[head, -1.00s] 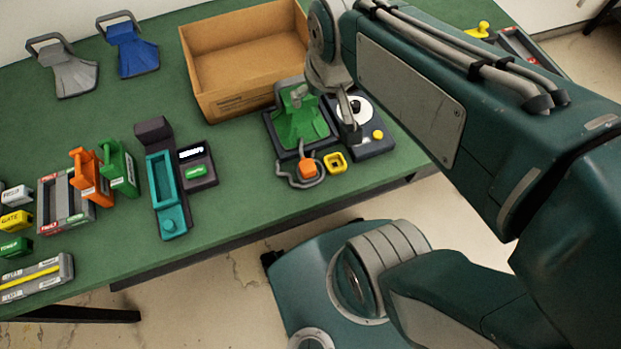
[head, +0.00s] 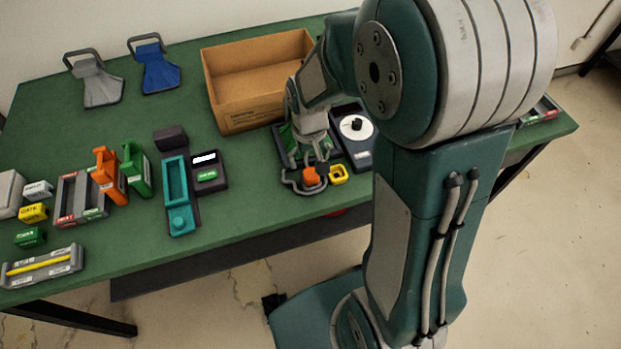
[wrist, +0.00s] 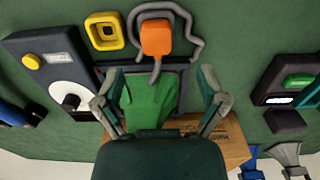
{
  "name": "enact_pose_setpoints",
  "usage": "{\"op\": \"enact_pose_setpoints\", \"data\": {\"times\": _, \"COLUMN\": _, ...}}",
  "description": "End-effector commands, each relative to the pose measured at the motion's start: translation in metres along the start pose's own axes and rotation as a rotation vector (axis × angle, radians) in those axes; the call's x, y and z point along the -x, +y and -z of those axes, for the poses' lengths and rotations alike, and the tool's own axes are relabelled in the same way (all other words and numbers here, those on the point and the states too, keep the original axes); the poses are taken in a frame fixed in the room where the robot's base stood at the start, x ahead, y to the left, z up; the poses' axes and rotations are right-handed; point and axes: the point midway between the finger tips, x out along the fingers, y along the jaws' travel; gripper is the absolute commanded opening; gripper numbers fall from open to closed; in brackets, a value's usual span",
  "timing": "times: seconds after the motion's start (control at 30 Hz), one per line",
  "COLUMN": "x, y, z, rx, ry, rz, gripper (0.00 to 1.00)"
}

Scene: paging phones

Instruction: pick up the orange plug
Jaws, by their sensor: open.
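The orange plug (head: 311,176) lies near the table's front edge, on a grey cable that loops around it. It also shows in the wrist view (wrist: 156,38), at the top middle, beside the yellow square socket (wrist: 104,31). My gripper (wrist: 160,95) is open and empty, its two fingers spread on either side of the green device (wrist: 152,103). In the head view my gripper (head: 318,160) is just behind the plug and partly covers the green device. I cannot tell the exact height of the fingertips above the table.
The cardboard box (head: 240,122) stands behind. A dark unit with a white dial (head: 356,127) is to the right of the green device. A teal tray (head: 176,184) and a dark unit with a green button (head: 208,172) are to the left. Green table is bare between them and the cable.

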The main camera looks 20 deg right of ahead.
Motion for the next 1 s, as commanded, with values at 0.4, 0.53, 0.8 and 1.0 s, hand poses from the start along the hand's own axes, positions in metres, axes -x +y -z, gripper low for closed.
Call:
{"op": "enact_pose_setpoints", "data": {"times": 0.4, "x": -0.05, "y": 0.003, "z": 0.0, "rx": -0.001, "ry": -0.004, "rz": -0.001, "gripper": 0.91}}
{"op": "enact_pose_setpoints", "data": {"times": 0.53, "x": -0.067, "y": 0.003, "z": 0.0, "rx": 0.0, "ry": -0.003, "rz": -0.001, "gripper": 0.91}}
{"op": "enact_pose_setpoints", "data": {"times": 0.8, "x": -0.074, "y": 0.003, "z": 0.001, "rx": 0.0, "ry": 0.001, "rz": -0.001, "gripper": 0.91}}
{"op": "enact_pose_setpoints", "data": {"times": 1.0, "x": -0.074, "y": 0.003, "z": 0.001, "rx": 0.0, "ry": 0.001, "rz": -0.001, "gripper": 0.29}}
